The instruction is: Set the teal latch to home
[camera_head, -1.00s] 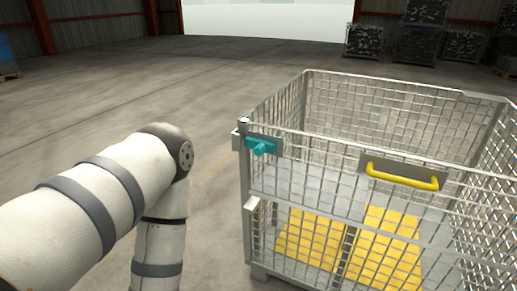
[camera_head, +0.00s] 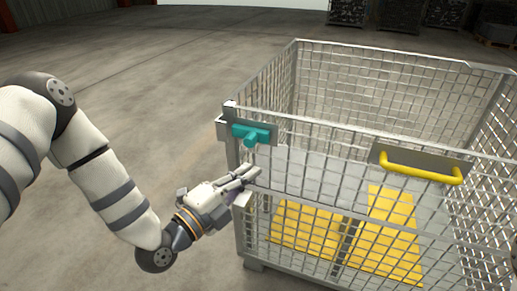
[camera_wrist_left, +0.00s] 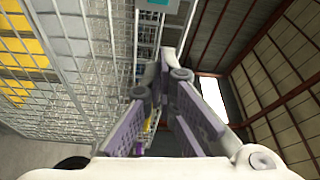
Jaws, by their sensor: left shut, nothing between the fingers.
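The teal latch (camera_head: 251,134) sits on a grey plate at the top left corner of the wire cage's front side. Its knob points outward, towards me. A bit of teal also shows at the top edge of the left wrist view (camera_wrist_left: 153,2). My left gripper (camera_head: 252,174) is just below the latch, in front of the cage's left corner, and apart from the latch. Its fingers are shut and empty; their purple pads show in the left wrist view (camera_wrist_left: 161,62).
The wire cage (camera_head: 352,135) has a yellow handle (camera_head: 421,168) on its front side, right of the latch. Yellow panels (camera_head: 311,225) show through the lower mesh. The floor left of the cage is clear. More metal cages (camera_head: 398,14) stand far back.

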